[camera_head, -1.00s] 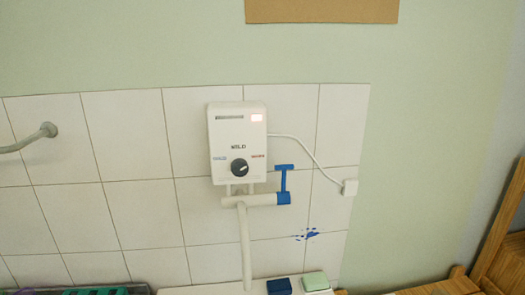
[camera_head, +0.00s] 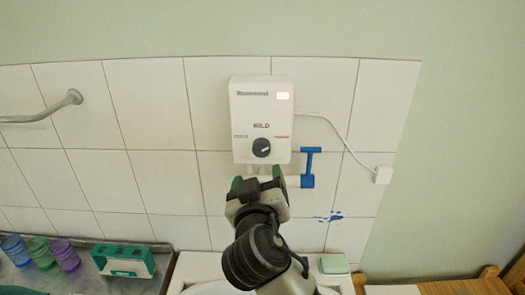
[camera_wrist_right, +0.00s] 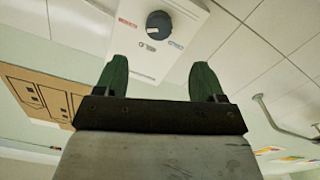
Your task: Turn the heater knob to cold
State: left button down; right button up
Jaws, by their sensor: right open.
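The white heater (camera_head: 262,110) hangs on the tiled wall, with a lit pinkish panel at its top right. Its round black knob (camera_head: 262,147) sits low on the front, between a blue label on the left and a red label on the right; its pointer mark is hard to read. My right gripper (camera_head: 257,180) is just below the heater, in front of the pipe. In the right wrist view the open fingers (camera_wrist_right: 157,80) are empty, and the knob (camera_wrist_right: 159,25) lies beyond them, between their directions and apart from them. My left gripper is not in view.
A blue valve handle (camera_head: 309,165) stands right of the heater on the pipe. A white cord runs to a wall plug (camera_head: 382,175). Cups (camera_head: 40,253) and a green-white box (camera_head: 125,261) stand lower left.

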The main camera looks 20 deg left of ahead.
aim_at(262, 152)
jog(key=p+x, duration=0.3)
jog(key=x, duration=0.6)
jog(key=shift+d+p, duration=0.1)
jog(key=shift+p, duration=0.3)
jog(key=shift+w+f, duration=0.15)
jog(key=shift+w, duration=0.6)
jog(key=c, duration=0.9)
